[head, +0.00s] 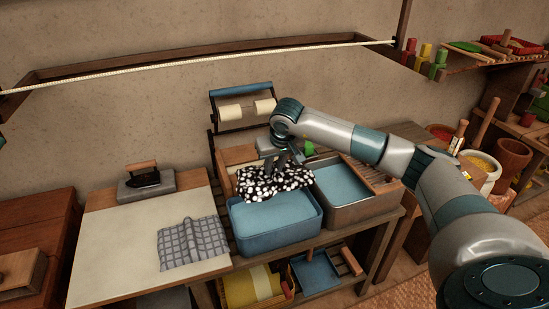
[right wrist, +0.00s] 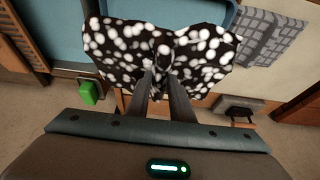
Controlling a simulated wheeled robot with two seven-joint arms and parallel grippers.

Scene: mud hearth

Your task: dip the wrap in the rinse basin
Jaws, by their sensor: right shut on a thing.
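The wrap is a black cloth with white spots (head: 272,181). My right gripper (head: 284,160) is shut on its middle, and the cloth spreads and droops to both sides; the wrist view shows the pinch between my fingertips (right wrist: 162,75). The wrap hangs over the back part of a blue basin (head: 275,221). I cannot tell whether its lower edge touches the basin. A second, brown-grey basin with a blue inside (head: 343,213) stands right beside it. Which is the rinse basin is not marked. My left gripper is not in view.
A board (head: 125,240) at left bears a checked cloth (head: 192,243) and an iron (head: 146,181). A roller stand (head: 246,111) rises behind the basins. A rail with a pale cord (head: 200,66) runs above.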

